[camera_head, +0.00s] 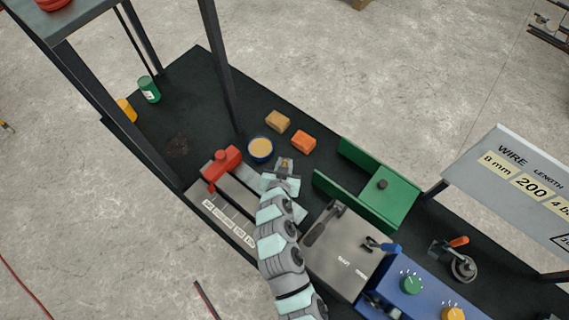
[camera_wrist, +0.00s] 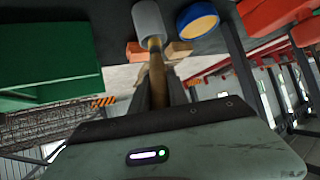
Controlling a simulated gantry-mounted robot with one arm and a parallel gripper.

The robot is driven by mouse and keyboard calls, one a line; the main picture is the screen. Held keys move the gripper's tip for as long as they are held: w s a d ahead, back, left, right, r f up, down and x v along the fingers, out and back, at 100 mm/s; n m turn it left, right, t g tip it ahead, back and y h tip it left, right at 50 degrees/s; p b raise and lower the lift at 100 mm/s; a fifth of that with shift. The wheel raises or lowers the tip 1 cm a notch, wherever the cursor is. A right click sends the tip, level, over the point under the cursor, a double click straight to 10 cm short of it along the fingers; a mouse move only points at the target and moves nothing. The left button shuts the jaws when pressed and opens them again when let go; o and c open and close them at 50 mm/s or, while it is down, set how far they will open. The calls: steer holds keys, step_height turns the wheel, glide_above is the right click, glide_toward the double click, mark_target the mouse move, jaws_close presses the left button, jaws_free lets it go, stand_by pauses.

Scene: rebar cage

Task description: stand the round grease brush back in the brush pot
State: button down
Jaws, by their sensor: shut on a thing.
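My gripper (camera_head: 283,178) is shut on the brown wooden handle of the round grease brush (camera_wrist: 158,85). In the wrist view, which shows the bench upside down, the handle runs from between the fingers (camera_wrist: 160,98) to the open rim of a grey cylinder, apparently the brush pot (camera_wrist: 147,20). The handle's far end meets or enters that opening; how deep it sits is hidden, and so are any bristles. In the head view the fingertips and wrist mostly cover the brush and pot.
A blue tin with yellow contents (camera_head: 260,149) stands close beside the gripper. Tan (camera_head: 277,121) and orange (camera_head: 303,141) blocks lie behind. A red clamp (camera_head: 221,162) is at left, a green channel (camera_head: 385,190) at right.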

steer(key=shift+f+b, duration=0.45)
steer(key=shift+f, duration=0.1)
steer(key=c, duration=1.3)
jaws_free()
steer(key=shift+o, duration=0.2)
steer(key=shift+r+p, duration=0.55)
steer(key=shift+p, duration=0.05)
steer(key=b+v, duration=0.2)
steer(key=v, duration=1)
steer(key=shift+b, duration=0.3)
steer(key=shift+r, duration=0.1)
